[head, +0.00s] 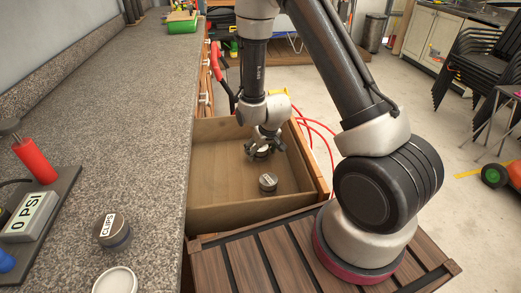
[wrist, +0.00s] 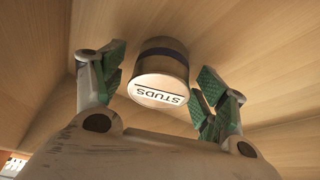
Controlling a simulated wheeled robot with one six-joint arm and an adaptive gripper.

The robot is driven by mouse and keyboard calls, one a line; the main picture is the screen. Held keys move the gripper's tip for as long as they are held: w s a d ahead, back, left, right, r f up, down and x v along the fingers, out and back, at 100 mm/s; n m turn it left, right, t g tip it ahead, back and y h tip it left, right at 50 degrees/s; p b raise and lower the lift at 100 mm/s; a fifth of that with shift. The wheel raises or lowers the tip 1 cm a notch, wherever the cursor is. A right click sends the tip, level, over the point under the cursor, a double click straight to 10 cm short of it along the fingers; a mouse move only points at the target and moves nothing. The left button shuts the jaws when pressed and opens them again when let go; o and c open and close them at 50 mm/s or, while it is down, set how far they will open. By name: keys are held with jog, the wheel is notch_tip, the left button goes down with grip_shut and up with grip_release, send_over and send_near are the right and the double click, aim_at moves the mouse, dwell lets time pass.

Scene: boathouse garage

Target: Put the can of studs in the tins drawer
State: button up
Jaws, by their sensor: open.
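The can of studs (wrist: 161,75) is a short dark round can with a pale lid reading STUDS. In the wrist view it stands on the wooden floor of the open drawer (head: 222,178), between my gripper's spread green-padded fingers. A gap shows on each side of it. My gripper (head: 263,147) points down into the drawer and is open; in the wrist view its fingers (wrist: 162,88) flank the can.
A can marked CLIPS (head: 114,231) and a white round lid or tin (head: 116,281) are on the granite worktop (head: 130,110) at left, beside a pressure gauge board (head: 45,205). Red hose (head: 318,128) lies beyond the drawer's right side.

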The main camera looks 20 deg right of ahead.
jog(key=v, duration=0.7)
jog(key=shift+s+r, duration=0.1)
jog(key=shift+r, duration=0.1)
grip_shut()
dwell(0.5)
dwell(0.9)
